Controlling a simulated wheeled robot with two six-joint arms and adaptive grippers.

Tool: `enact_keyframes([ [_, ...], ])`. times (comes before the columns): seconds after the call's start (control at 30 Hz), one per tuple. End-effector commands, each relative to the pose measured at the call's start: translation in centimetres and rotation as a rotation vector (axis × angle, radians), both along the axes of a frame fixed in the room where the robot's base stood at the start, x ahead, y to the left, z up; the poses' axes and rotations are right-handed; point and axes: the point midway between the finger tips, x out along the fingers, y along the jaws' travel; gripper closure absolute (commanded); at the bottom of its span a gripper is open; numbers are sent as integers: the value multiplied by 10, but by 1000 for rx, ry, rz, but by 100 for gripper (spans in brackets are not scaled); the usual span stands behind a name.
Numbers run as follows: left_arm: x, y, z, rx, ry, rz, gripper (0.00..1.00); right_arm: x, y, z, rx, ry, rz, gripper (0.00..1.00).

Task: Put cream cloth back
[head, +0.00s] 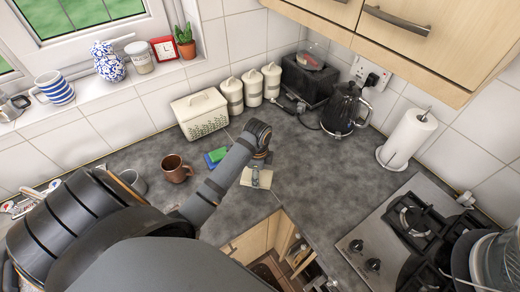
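The cream cloth (266,181) lies on the dark grey worktop, right of the green and blue sponges. It appears as a small pale square. My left arm comes in from the left, and its gripper (256,177) points down over the cloth, with its tips at or just above it. The fingers are small and partly hidden by the wrist, so I cannot tell whether they are open or shut on the cloth. My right gripper is not in view.
A green sponge (218,154) and a brown mug (177,169) stand left of the cloth. A cream bread bin (201,115), canisters (252,88) and a black kettle (345,108) line the back wall. A gas hob (412,228) is at right. Worktop right of the cloth is clear.

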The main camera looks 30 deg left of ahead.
Motion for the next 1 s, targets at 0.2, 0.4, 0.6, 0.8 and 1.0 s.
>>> enact_keyframes([
  [0.2,13,2,-15,0,1,0,74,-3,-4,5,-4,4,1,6],
  [0.4,15,2,-29,-2,7,0,74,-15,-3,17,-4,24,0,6],
  [0.6,16,3,-50,0,1,0,74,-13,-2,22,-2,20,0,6],
  [0.8,16,3,-51,0,0,0,74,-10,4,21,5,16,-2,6],
  [1.0,16,3,-53,0,1,0,25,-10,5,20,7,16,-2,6],
])
